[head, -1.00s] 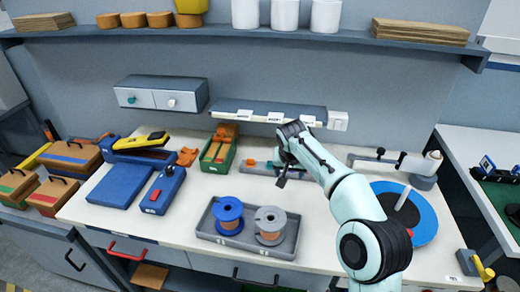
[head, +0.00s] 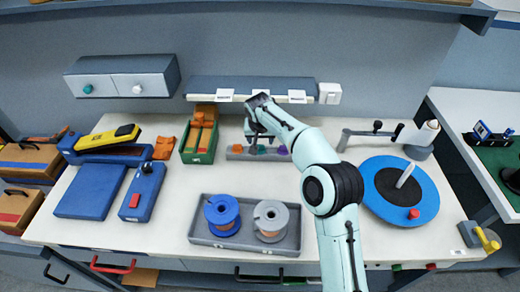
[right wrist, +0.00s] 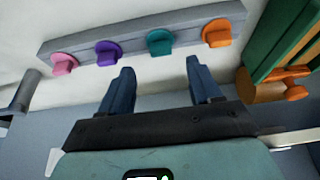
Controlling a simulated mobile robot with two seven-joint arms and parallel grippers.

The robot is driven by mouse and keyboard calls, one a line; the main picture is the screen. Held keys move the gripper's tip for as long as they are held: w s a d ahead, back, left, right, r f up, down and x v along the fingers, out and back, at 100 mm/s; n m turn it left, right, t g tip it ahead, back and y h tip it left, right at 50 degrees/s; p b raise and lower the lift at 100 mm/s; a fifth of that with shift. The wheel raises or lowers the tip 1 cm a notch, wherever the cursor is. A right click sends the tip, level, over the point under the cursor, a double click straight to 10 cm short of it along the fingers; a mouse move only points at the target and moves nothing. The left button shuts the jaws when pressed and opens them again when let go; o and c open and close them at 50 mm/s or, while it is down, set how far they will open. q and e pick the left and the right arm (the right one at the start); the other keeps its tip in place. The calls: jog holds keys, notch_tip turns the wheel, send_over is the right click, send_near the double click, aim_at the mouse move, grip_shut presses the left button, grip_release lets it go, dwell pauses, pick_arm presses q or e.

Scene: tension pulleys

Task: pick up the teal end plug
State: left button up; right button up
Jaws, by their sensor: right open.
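The teal end plug (right wrist: 160,42) sits in a grey rack (right wrist: 130,34) in the right wrist view, between a purple plug (right wrist: 106,52) and an orange plug (right wrist: 217,33). A pink plug (right wrist: 64,63) is at the rack's left end. My right gripper (right wrist: 158,78) is open and empty, its fingers pointing toward the rack with the teal plug ahead between their lines. In the head view my right gripper (head: 253,148) is over the rack (head: 272,156) and hides the teal plug, at least mostly. My left gripper is not in view.
A green box (head: 199,143) with orange parts stands left of the rack. A shelf (head: 250,89) hangs behind it. A tray (head: 246,246) with blue and grey spools lies in front. A blue turntable (head: 424,198) is at the right.

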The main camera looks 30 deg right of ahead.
aim_at(260, 146)
jog(key=x, duration=0.6)
jog(key=shift+w+p, duration=0.15)
jog(key=shift+p, duration=0.15)
jog(key=shift+r, duration=0.1)
jog(key=c, duration=1.1)
